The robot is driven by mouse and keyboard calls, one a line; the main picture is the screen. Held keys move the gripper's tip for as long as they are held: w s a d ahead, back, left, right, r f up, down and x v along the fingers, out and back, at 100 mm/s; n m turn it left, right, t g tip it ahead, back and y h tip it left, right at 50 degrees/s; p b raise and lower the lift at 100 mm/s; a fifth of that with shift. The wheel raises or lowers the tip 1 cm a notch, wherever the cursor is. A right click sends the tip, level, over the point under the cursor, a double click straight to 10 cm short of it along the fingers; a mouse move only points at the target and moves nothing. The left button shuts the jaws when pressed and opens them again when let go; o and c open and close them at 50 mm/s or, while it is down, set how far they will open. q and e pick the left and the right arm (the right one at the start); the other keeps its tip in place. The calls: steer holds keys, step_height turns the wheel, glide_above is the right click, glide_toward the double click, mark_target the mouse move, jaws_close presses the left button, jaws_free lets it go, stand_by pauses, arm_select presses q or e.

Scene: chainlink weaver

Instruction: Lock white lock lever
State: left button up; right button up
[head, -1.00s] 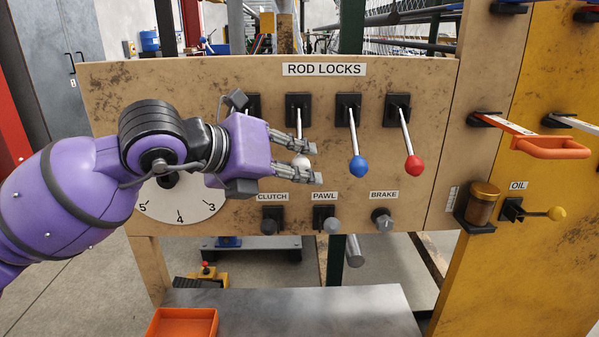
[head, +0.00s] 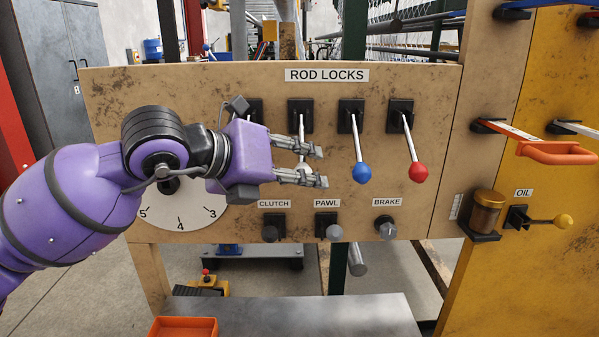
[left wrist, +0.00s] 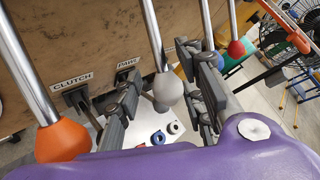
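The white lock lever hangs down from its black mount under the ROD LOCKS sign, and its white knob (head: 303,167) is partly hidden by my left gripper (head: 322,166). In the left wrist view the white knob (left wrist: 168,88) sits between the two fingers of my left gripper (left wrist: 162,95), with gaps visible beside it. The fingers are open around the knob, and I see no clear contact. My right gripper is in neither view.
To the right hang the blue lever (head: 361,172) and the red lever (head: 417,172). An orange-knobbed lever (left wrist: 62,140) is close on the left in the wrist view. CLUTCH (head: 273,227), PAWL (head: 329,227) and BRAKE (head: 385,227) controls sit below. An orange tray (head: 185,328) is lower left.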

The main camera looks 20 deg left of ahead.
arm_select(q)
steer(key=shift+s, duration=0.15)
steer(key=v, duration=1.1)
steer(key=shift+s+a+r, duration=0.2)
steer(key=shift+a, duration=0.1)
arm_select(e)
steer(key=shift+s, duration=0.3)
